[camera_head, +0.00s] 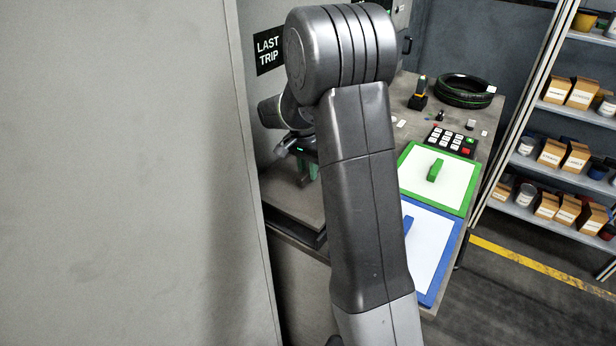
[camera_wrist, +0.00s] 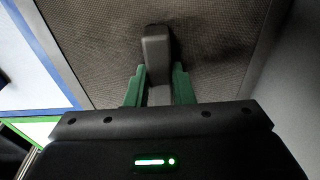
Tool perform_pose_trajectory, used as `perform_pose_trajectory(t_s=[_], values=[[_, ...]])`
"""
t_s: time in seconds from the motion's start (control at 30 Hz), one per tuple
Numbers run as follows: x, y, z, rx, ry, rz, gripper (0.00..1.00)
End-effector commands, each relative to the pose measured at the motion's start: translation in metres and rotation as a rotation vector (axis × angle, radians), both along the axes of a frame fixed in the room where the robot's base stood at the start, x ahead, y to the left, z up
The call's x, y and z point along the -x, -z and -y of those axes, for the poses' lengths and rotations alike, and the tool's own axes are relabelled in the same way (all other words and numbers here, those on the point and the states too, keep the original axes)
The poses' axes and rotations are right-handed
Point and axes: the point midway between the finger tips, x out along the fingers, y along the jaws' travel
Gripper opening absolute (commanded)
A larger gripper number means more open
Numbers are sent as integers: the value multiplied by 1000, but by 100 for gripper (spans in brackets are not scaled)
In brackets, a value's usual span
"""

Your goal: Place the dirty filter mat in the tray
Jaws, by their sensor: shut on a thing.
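My gripper (camera_wrist: 158,88) has green fingers, shut on the grey handle (camera_wrist: 156,50) of a dirty filter mat. The mat (camera_wrist: 215,50) is a dark, brown-grey panel with a fine texture, filling much of the wrist view. In the head view my gripper (camera_head: 311,172) is at the left end of the bench, partly hidden behind my arm. A brown-grey surface (camera_head: 292,200) lies below it, apparently the same mat. I cannot tell whether the mat is lifted or resting. I cannot make out a tray for certain.
White panels, one green-framed (camera_head: 456,192) and one blue-framed (camera_head: 432,258), each with a handle, lie on the bench. Behind them are a keypad (camera_head: 450,142), a scanner-like device (camera_head: 418,96) and a tyre (camera_head: 464,90). A grey wall (camera_head: 120,170) stands close at left; shelves (camera_head: 555,110) stand right.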

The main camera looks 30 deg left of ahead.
Motion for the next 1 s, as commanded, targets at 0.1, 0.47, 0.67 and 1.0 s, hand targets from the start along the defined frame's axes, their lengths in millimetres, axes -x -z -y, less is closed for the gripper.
perform_pose_trajectory(t_s=[0.1,0.47,0.67,1.0], values=[[0,20,1,4,-1,-2,0],[0,34,0,0,-1,0,0],[0,37,1,0,-1,0,29],[0,36,1,0,0,-1,43]])
